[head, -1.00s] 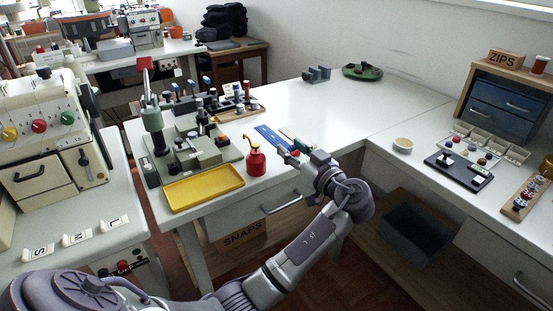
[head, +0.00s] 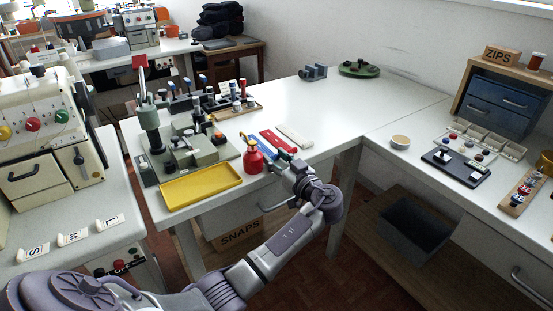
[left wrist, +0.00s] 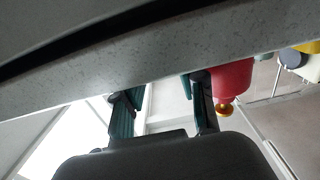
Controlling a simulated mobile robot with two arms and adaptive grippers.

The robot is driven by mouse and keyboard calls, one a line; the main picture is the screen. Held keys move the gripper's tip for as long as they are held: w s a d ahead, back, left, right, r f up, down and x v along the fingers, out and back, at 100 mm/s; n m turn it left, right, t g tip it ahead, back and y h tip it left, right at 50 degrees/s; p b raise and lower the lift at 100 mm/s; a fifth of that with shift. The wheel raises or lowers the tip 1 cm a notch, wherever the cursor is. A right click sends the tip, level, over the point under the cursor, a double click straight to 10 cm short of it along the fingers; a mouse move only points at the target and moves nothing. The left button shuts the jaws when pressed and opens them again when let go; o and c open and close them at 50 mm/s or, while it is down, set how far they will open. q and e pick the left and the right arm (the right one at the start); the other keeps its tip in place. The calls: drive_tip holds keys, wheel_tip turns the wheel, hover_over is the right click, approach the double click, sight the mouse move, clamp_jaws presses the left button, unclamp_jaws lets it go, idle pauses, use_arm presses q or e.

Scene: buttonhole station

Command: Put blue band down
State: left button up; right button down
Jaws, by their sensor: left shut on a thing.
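The blue band (head: 267,142) is a flat strip at the front of the white table. Its near end meets my left gripper (head: 283,163), which is shut on it. The band lies very close above or on the tabletop; I cannot tell whether it touches. A red band (head: 279,142) and a white band (head: 295,135) lie to its right, roughly parallel. In the left wrist view the two fingers (left wrist: 163,118) show, but the blue band cannot be made out there. My right gripper is not in view.
A red oil can (head: 252,158) stands just left of the gripper; it also shows in the left wrist view (left wrist: 232,80). A yellow tray (head: 201,186) and a green-grey snap press (head: 150,125) are farther left. The tabletop behind the white band is clear.

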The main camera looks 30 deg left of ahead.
use_arm(q)
drive_tip(key=o, duration=0.9)
drive_tip(key=shift+c, duration=0.2)
